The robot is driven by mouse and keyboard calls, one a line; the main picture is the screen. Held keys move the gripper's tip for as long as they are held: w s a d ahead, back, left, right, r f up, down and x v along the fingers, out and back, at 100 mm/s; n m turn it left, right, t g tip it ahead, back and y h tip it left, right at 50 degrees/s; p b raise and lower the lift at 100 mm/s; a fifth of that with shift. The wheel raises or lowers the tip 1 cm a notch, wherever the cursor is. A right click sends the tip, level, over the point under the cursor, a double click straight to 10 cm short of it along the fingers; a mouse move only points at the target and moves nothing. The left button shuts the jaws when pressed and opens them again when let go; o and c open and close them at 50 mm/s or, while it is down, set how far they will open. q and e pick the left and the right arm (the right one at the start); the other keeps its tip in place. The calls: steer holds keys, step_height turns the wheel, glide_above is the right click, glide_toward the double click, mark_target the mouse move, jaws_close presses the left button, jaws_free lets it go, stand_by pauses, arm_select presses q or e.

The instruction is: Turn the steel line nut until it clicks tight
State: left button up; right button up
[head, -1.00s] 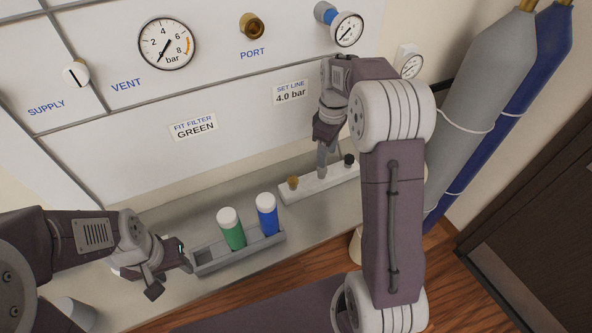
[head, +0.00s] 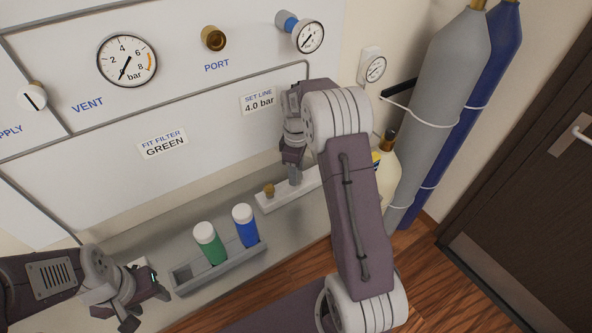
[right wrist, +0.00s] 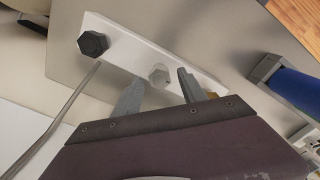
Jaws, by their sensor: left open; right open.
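A silver hex nut (right wrist: 160,74), which looks like the steel line nut, sits on a white strip (right wrist: 122,50) in the right wrist view. My right gripper (right wrist: 159,80) is open, with one finger to each side of the nut in that view. I cannot tell whether the fingers touch it. In the head view my right gripper (head: 294,176) points down over the same strip (head: 310,182), and the nut is hidden there. My left gripper (head: 146,308) is open and empty, left of the grey filter rack.
A black hex nut (right wrist: 92,43) and a brass fitting (head: 269,190) share the strip. A grey pipe (right wrist: 50,125) runs near the black nut. The rack (head: 185,284) holds a green canister (head: 210,246) and a blue canister (head: 246,229). Gas cylinders (head: 447,90) stand at right.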

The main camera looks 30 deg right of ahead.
steer(key=shift+c, duration=0.3)
jaws_close()
arm_select(q)
steer(key=shift+r, duration=0.15)
arm_select(e)
steer(key=shift+r, duration=0.1)
steer(key=m+p, duration=0.2)
steer(key=m, duration=0.2)
steer(key=shift+d+r, duration=0.1)
steer(key=m+p, duration=0.2)
steer(key=m, duration=0.3)
steer(key=shift+d, duration=0.1)
steer(key=m+p, duration=0.1)
steer(key=m, duration=0.4)
steer(key=shift+d+m+p, duration=0.1)
steer(key=shift+m+p, duration=0.25)
steer(key=shift+m, duration=0.05)
arm_select(q)
step_height(320, 180, up, 6)
steer(key=shift+r+p, duration=0.2)
steer(key=shift+p, duration=0.25)
arm_select(e)
steer(key=m, duration=0.5)
steer(key=shift+m, duration=0.3)
